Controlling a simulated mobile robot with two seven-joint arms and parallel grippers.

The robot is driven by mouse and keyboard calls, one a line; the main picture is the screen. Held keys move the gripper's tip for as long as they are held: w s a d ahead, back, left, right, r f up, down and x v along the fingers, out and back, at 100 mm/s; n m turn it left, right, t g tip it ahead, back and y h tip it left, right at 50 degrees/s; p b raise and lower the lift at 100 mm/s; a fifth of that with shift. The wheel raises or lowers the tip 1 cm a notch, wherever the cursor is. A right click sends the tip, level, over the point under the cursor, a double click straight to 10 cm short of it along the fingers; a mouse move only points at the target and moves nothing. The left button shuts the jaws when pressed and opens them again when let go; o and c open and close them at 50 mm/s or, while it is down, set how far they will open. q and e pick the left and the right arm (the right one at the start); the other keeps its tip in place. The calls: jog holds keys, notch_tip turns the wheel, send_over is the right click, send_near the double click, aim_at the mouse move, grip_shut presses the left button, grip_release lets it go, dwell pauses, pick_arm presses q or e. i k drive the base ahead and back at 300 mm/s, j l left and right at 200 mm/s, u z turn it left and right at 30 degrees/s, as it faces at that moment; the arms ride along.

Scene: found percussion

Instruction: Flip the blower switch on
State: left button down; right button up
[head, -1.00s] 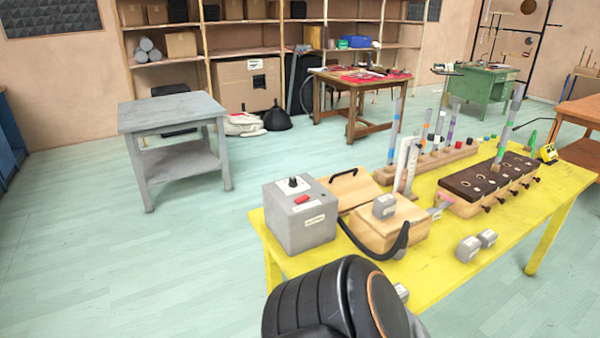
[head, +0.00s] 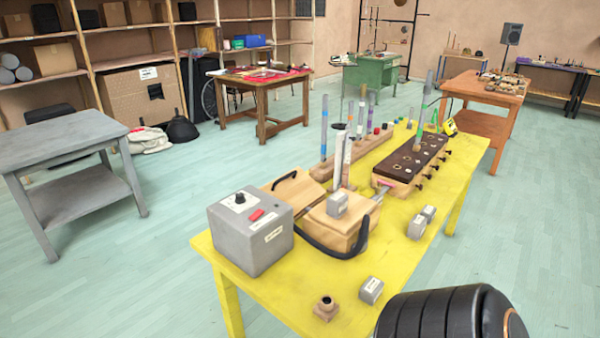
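The blower is a grey box (head: 250,234) at the near left corner of the yellow table (head: 290,298). Its top carries a black knob (head: 240,198) and a small red switch (head: 256,215). The switch is too small to tell which way it is set. A black hose (head: 318,247) runs from near the box around a wooden bellows-like box (head: 338,232). A dark rounded part of my own arm shows at the bottom right. Neither gripper is in view.
A dark-topped wooden pipe chest (head: 412,158) and upright tubes stand farther back on the yellow table. Small grey blocks (head: 371,290) and a wooden piece (head: 326,308) lie near its front. A grey side table (head: 60,138) stands left, with clear floor between.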

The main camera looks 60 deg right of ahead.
aim_at(258, 212)
jog(key=i+z, duration=0.15)
jog(key=z, duration=0.35)
jog(key=i+z, duration=0.15)
jog(key=z, duration=0.3)
jog(key=i+j+z, duration=0.1)
jog(key=z, duration=0.4)
jog(key=i+j+z, duration=0.1)
jog(key=z, duration=0.3)
jog(key=i+j+z, duration=0.2)
jog(key=z, duration=0.15)
jog(key=i+j+z, duration=0.15)
jog(key=z, duration=0.25)
